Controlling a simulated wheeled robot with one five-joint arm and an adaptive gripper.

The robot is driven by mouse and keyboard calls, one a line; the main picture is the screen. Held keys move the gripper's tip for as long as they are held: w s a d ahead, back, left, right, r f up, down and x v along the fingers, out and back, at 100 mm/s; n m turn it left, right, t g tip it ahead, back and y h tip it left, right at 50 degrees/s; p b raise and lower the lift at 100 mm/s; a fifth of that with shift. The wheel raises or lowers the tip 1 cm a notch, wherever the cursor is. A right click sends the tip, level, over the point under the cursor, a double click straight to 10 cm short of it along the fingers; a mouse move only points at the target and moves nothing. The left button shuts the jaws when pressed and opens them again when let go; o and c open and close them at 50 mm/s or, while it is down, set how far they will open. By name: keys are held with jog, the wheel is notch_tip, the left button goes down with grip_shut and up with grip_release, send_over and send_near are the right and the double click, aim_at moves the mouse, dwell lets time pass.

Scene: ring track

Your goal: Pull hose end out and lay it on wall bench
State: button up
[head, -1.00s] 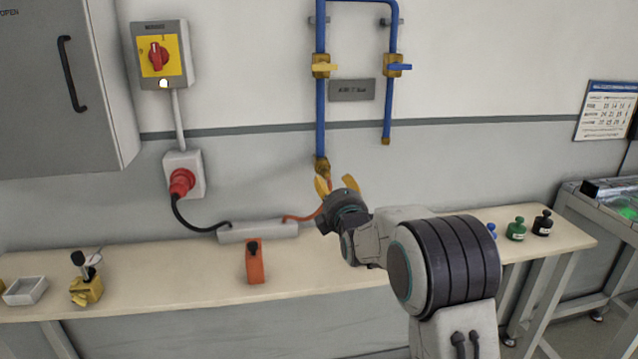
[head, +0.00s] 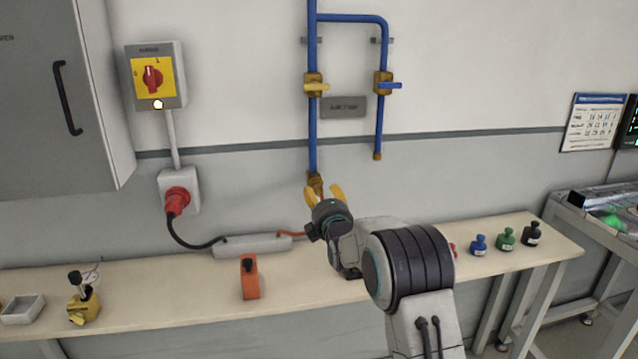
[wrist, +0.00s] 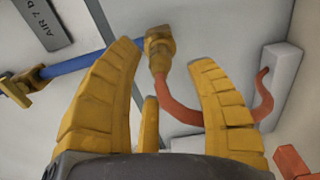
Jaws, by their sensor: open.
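The orange hose (wrist: 180,108) runs from a brass fitting (wrist: 158,45) at the lower end of the left blue pipe (head: 313,140). In the head view a short orange part of the hose (head: 292,234) shows by a grey block on the bench, and my arm hides the rest. My gripper (head: 324,192) has its yellow fingers apart, just below and in front of the fitting. In the wrist view my gripper (wrist: 166,55) is open, with the fitting and hose end seen between the fingertips. Contact is not visible. The wall bench (head: 190,277) runs along the wall.
Bare bench lies between the yellow tool and the orange block.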

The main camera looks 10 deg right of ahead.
aim_at(318, 190)
jog(key=shift+w, duration=2.35)
jog(key=shift+b, duration=0.8)
jog(key=shift+c, duration=0.3)
grip_shut()
jog(key=shift+s+b, duration=0.2)
jog(key=shift+b, duration=0.15)
